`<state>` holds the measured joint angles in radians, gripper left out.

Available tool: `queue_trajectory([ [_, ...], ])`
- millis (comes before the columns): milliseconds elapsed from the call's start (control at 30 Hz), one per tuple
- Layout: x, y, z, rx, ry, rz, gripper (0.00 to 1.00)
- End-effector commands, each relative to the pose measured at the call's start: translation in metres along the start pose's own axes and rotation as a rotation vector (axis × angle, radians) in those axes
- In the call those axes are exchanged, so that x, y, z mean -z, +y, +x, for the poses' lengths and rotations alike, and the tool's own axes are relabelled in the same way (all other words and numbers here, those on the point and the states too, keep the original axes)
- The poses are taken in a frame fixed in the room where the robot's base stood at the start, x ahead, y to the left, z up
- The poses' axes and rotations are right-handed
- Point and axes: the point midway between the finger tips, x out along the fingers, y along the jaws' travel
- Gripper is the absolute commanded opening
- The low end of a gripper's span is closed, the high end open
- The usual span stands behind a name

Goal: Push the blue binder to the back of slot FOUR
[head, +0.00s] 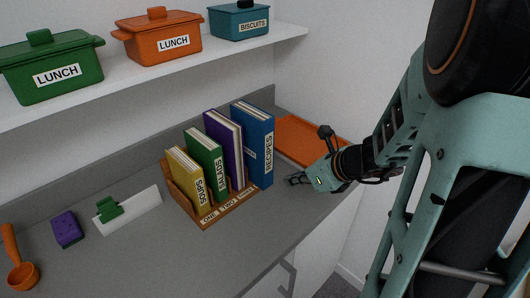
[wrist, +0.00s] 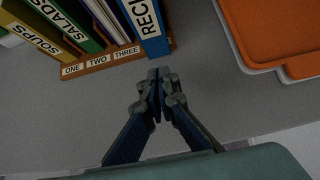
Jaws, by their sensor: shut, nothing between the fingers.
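The blue binder (head: 259,145), labelled RECIPES, stands upright at the right end of the wooden rack (head: 180,196). Its spine sticks out farther forward than the other binders and covers the place beside label THREE, so no label FOUR shows. My gripper (head: 292,181) is shut and empty, low over the counter, to the right of the rack's front in the head view. In the wrist view the closed fingertips (wrist: 158,74) are just in front of the lower end of the blue binder's spine (wrist: 150,30), with a small gap seeming to remain.
Yellow (head: 188,178), green (head: 205,158) and purple (head: 224,143) binders stand left of the blue one. An orange tray (head: 300,137) lies on the counter at right. A shelf with lidded pots (head: 163,38) hangs above. The counter's front edge is near my gripper.

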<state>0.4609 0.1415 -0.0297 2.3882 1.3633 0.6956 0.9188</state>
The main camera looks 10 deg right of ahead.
Motion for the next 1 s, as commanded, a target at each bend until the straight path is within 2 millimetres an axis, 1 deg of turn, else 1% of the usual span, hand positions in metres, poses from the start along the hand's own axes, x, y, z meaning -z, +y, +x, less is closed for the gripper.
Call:
queue_trajectory([
  [33,0.003,0.001,0.014,-0.004,0.003,0.001,0.0],
  [100,0.003,0.001,0.028,-0.004,0.002,0.001,0.0],
  [133,0.0,0.001,0.031,-0.003,0.002,-0.001,0.0],
  [200,-0.013,0.001,0.037,-0.002,0.0,-0.003,0.0],
  [300,-0.021,0.0,0.045,0.0,0.0,-0.002,0.0],
  [500,-0.028,0.0,0.053,0.001,0.001,-0.001,0.0],
  [833,-0.029,0.0,0.054,0.001,0.0,-0.002,0.0],
  [933,-0.037,0.0,0.063,-0.002,0.0,-0.004,0.0],
  [1000,-0.046,0.001,0.073,-0.002,0.0,-0.006,0.0],
])
